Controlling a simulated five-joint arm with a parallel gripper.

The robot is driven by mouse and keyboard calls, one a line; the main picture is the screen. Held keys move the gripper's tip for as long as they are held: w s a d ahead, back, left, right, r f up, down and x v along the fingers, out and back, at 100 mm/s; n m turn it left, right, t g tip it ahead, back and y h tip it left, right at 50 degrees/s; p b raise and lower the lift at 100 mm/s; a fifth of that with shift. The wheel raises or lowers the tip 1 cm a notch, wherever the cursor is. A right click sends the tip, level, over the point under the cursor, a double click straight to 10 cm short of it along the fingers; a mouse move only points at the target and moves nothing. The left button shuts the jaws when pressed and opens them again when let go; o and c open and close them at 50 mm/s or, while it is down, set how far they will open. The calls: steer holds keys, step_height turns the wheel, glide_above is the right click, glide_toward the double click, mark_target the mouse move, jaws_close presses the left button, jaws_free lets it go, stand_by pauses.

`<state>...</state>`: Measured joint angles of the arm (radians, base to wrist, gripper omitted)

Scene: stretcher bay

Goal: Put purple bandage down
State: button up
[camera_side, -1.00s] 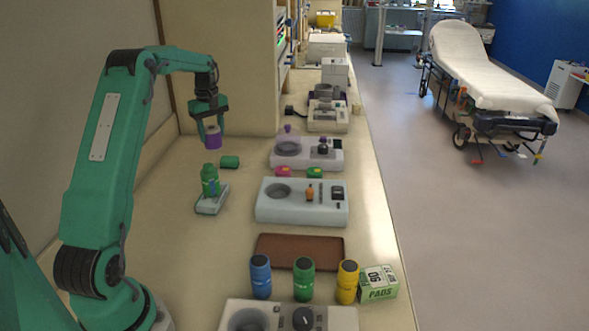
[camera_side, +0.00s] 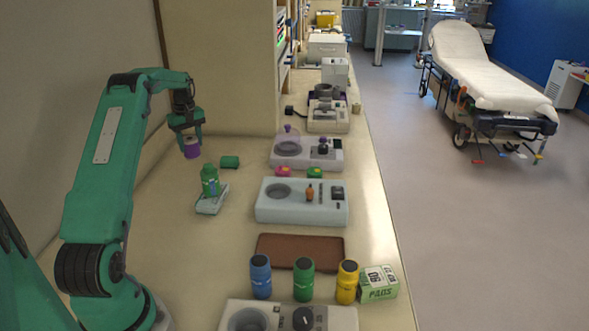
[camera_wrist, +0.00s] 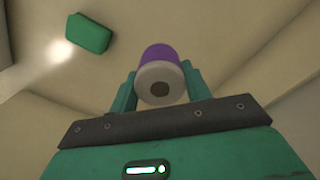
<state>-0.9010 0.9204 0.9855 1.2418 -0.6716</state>
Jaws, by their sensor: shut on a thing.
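The purple bandage (camera_side: 192,151) is a small roll with a pale end. My gripper (camera_side: 189,138) is shut on it and holds it above the counter, left of the green roll. In the wrist view the purple bandage (camera_wrist: 160,71) sits between the two green fingers of my gripper (camera_wrist: 160,90), its pale end with a dark hole facing the camera. The counter (camera_side: 150,215) below it is bare.
A green bottle (camera_side: 210,182) stands on a small pale base (camera_side: 211,205) nearer the front. Several white devices line the counter's right side, with a brown tray (camera_side: 299,251) among them.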

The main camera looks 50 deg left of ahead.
mark_target(189, 153)
steer(key=shift+s+a+f, duration=0.3)
steer(key=shift+a+f, duration=0.25)
steer(key=shift+a, duration=0.3)
steer(key=shift+f, duration=1.95)
steer(key=shift+f, duration=0.1)
steer(key=o, duration=1)
steer(key=shift+o, duration=0.2)
step_height(189, 153, up, 12)
steer(key=shift+r, duration=0.1)
